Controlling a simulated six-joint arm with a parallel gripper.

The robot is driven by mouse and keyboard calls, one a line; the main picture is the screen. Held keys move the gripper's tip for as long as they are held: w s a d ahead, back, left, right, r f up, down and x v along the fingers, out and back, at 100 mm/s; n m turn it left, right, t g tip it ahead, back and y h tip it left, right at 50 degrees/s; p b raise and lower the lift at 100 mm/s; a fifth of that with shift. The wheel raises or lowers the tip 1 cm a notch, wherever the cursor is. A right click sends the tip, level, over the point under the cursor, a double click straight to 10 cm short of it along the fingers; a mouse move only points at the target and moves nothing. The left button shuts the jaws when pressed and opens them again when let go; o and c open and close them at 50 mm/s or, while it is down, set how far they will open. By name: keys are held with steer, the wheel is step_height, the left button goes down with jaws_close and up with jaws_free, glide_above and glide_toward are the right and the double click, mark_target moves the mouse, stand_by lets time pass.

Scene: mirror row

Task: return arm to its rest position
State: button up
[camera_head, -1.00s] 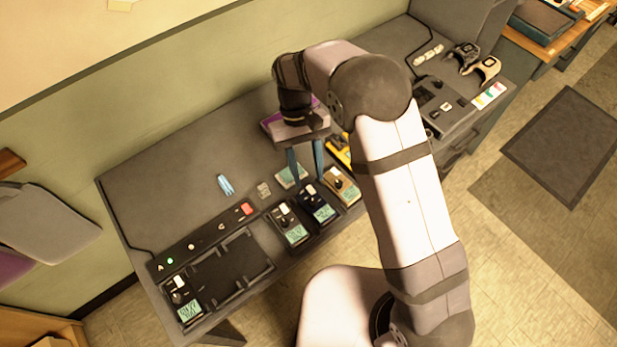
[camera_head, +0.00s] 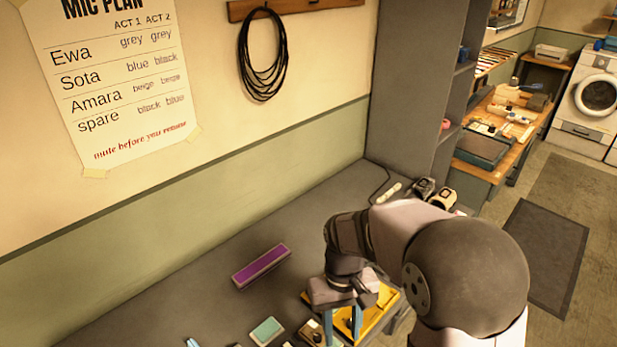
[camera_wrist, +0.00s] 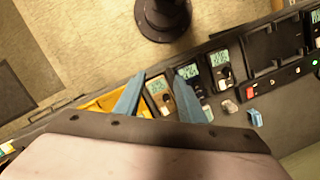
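My gripper (camera_head: 342,332) hangs over the desk near its front edge, beside the yellow tray (camera_head: 372,318). In the wrist view, the two blue fingers of my gripper (camera_wrist: 158,82) stand apart with nothing held between them. A beige pack with a small screen (camera_wrist: 159,92) shows beyond the gap, on the desk. Dark packs (camera_wrist: 220,70) stand in a row beside it. The yellow tray also shows in the wrist view (camera_wrist: 103,102), partly behind a finger. My arm hides part of the desk's right side in the head view.
A purple-topped box (camera_head: 261,267) lies on the desk left of my gripper. A teal-screened pack (camera_head: 266,331) lies nearer the front. A grey cabinet (camera_head: 415,90) stands at the desk's far end. A coiled black cable (camera_head: 262,55) hangs on the wall. The back of the desk is mostly clear.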

steer(key=s+d+m+t, duration=0.2)
steer(key=s+d, duration=0.6)
steer(key=shift+s+r+m, duration=0.15)
steer(key=shift+s+m, duration=0.05)
steer(key=shift+m, duration=0.1)
